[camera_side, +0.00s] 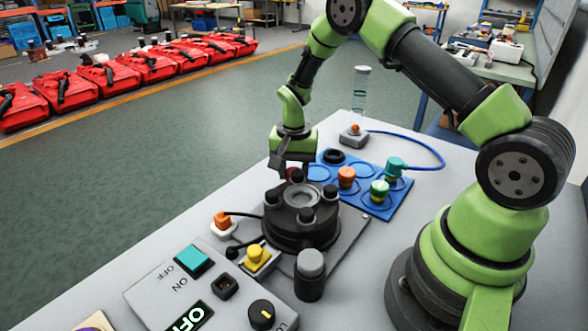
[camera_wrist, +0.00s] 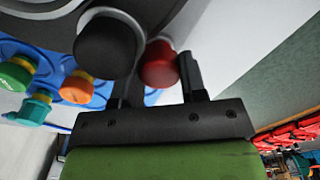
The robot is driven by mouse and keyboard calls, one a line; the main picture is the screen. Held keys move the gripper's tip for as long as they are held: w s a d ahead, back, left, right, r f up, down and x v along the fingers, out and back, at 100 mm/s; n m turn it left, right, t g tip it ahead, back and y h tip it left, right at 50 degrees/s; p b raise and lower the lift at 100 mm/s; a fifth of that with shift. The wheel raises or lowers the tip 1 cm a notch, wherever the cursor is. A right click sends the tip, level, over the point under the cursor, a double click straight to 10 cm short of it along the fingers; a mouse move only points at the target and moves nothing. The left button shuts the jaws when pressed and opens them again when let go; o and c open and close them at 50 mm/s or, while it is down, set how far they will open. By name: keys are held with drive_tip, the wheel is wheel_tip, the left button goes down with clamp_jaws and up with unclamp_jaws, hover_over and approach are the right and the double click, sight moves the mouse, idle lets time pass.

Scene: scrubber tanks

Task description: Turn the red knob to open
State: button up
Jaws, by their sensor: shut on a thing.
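The red knob (camera_wrist: 159,65) shows in the wrist view between the two dark fingers of my gripper (camera_wrist: 160,80), which is shut on it. In the side view only a small red part of the knob (camera_side: 296,175) shows, just below my gripper (camera_side: 291,170), at the back of the black round tank fitting (camera_side: 300,222). My fingers hide most of it there. Which way the knob is turned cannot be told.
Black posts stand around the fitting's top, one close beside my fingers in the wrist view (camera_wrist: 105,45). A blue tray (camera_side: 378,207) with orange and green-topped parts lies behind right. A control box (camera_side: 205,285) stands in front left. A clear tube (camera_side: 360,92) stands at the back.

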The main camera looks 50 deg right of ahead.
drive_tip(key=shift+n, duration=1)
drive_tip(key=o, duration=0.9)
drive_tip(key=shift+o, duration=0.2)
drive_tip(key=shift+r, duration=0.1)
wheel_tip(320, 180, up, 10)
drive_tip(key=shift+f, duration=0.2)
drive_tip(key=shift+r, duration=0.1)
